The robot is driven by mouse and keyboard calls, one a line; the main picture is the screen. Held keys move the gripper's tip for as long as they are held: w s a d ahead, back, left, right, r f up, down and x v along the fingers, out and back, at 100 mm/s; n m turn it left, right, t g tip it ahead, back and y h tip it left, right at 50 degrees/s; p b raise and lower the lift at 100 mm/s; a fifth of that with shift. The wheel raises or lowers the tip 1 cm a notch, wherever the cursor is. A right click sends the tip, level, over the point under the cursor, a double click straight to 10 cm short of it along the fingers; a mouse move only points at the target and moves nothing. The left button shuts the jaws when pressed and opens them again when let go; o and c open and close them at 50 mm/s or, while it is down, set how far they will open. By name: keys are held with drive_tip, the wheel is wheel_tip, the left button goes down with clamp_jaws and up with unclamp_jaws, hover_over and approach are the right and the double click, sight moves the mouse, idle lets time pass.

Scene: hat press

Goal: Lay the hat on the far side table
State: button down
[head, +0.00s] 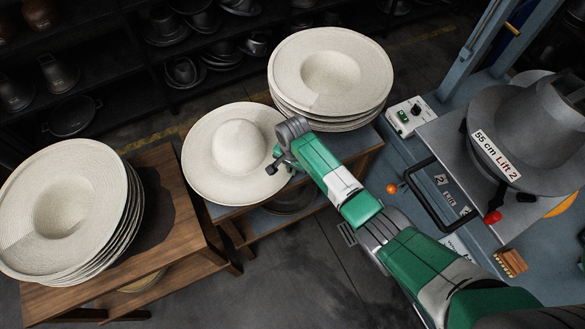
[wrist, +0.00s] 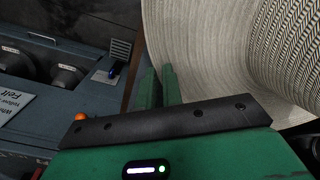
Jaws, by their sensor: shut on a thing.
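A cream woven hat (head: 238,147) with a raised round crown is in the middle of the head view, crown up. My gripper (head: 281,164) is shut on the right edge of its brim. In the wrist view the two green fingertips (wrist: 158,88) are close together at the edge of the hat brim (wrist: 205,55). The far side table (head: 355,150) is under the hat and the stack beside it. The hat covers its left part, and I cannot tell whether the brim rests on the tabletop or is slightly above it.
A stack of cream hats (head: 330,75) stands on the table's right part, close to the held hat. Another stack (head: 65,210) sits on a wooden table (head: 195,240) at left. The press (head: 500,140) is at right. Dark shelves (head: 120,60) line the back.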

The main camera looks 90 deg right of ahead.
drive_tip(key=shift+f, duration=0.15)
drive_tip(key=c, duration=1.6)
unclamp_jaws()
drive_tip(key=shift+o, duration=0.2)
wheel_tip(320, 180, up, 12)
drive_tip(key=p, duration=0.3)
drive_tip(key=shift+s, duration=0.1)
